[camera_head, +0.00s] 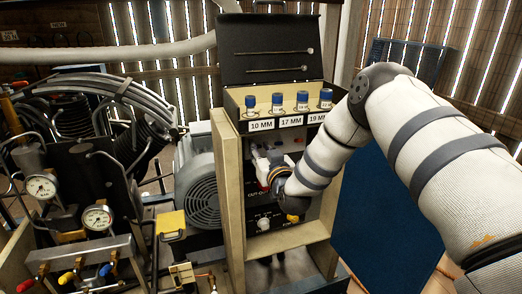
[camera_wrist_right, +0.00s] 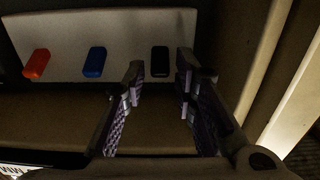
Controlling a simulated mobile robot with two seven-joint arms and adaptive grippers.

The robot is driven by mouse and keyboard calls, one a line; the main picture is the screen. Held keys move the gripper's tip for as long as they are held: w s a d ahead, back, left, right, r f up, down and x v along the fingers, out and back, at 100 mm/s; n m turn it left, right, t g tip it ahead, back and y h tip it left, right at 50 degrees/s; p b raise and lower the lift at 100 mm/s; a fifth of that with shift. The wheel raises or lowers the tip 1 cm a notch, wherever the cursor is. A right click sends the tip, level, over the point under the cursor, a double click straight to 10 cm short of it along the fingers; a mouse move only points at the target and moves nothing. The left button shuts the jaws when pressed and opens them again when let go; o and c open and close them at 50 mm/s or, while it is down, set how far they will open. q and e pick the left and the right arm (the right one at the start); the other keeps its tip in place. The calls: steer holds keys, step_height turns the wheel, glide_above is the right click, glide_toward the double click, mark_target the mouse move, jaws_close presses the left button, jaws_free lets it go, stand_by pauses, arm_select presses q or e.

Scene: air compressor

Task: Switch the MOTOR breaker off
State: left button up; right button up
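In the right wrist view a pale panel (camera_wrist_right: 120,30) carries a red switch (camera_wrist_right: 36,64), a blue switch (camera_wrist_right: 95,62) and a black switch (camera_wrist_right: 160,61) in a row. No label that names the MOTOR breaker can be read. My right gripper (camera_wrist_right: 160,82) is open, its two fingers either side of the black switch in the picture; contact cannot be told. In the head view my right gripper (camera_head: 270,176) reaches into the open wooden control box (camera_head: 231,190), and its fingertips are mostly hidden. My left gripper is not in view.
Labelled bins with blue-topped sockets (camera_head: 277,102) sit on the box under an open dark lid (camera_head: 270,50). The box's side walls stand close around my right gripper. A grey motor (camera_head: 200,190), gauges (camera_head: 97,217) and coloured valves (camera_head: 68,277) stand left.

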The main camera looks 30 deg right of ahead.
jaws_close()
